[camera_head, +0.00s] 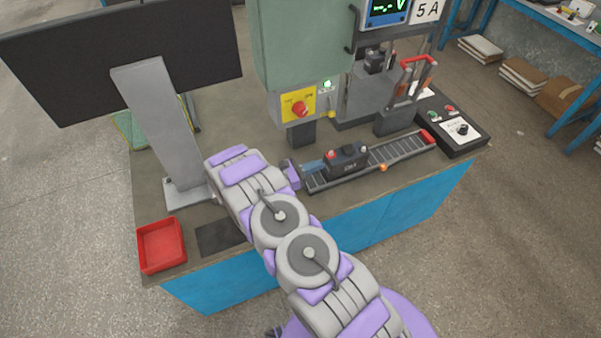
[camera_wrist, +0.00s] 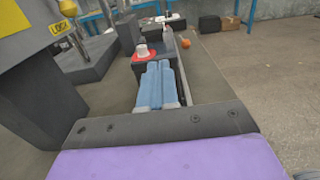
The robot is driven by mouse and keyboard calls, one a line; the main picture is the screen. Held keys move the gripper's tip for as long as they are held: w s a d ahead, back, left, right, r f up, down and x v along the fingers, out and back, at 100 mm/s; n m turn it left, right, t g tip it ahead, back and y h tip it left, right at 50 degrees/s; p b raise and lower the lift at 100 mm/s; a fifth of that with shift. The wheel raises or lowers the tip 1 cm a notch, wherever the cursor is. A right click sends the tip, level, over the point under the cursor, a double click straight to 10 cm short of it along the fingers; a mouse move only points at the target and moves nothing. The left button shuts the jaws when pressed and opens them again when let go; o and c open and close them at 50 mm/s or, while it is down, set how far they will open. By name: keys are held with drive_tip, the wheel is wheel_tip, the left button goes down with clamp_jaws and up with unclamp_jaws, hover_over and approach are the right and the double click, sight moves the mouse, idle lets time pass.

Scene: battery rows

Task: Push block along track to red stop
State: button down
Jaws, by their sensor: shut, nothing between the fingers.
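The dark block (camera_head: 347,161), with a red terminal on top, sits on the grey track (camera_head: 392,154) around its middle. The red stop (camera_head: 427,136) is at the track's right end, with bare track between it and the block. My gripper (camera_head: 313,165) is shut and empty, low over the left part of the track, with its blue fingertips at the block's left end. In the wrist view my shut fingers (camera_wrist: 157,84) point along the track at the block (camera_wrist: 158,50). I cannot tell whether they touch it. The fingers hide part of the block there.
An orange knob (camera_head: 383,168) sits at the track's front side. The green press machine (camera_head: 305,50) with a yellow emergency-stop panel (camera_head: 298,105) stands behind the track. A black control box (camera_head: 455,128) is at right. A monitor (camera_head: 120,55) and red tray (camera_head: 161,246) are at left.

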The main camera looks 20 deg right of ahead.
sight(352, 154)
drive_tip(key=shift+d, duration=1)
drive_tip(key=shift+a, duration=0.25)
drive_tip(key=shift+d+r, duration=0.1)
drive_tip(key=shift+d, duration=0.1)
drive_tip(key=d+p, duration=0.3)
drive_tip(key=d, duration=0.8)
drive_tip(key=shift+w+d, duration=0.15)
drive_tip(key=shift+d, duration=0.2)
drive_tip(key=d+b, duration=0.1)
drive_tip(key=d, duration=0.5)
drive_tip(key=d+b, duration=0.1)
drive_tip(key=d, duration=0.5)
drive_tip(key=d+b, duration=0.1)
drive_tip(key=d, duration=0.6)
drive_tip(key=shift+w, duration=0.35)
drive_tip(key=shift+a, duration=0.3)
drive_tip(key=shift+a, duration=0.1)
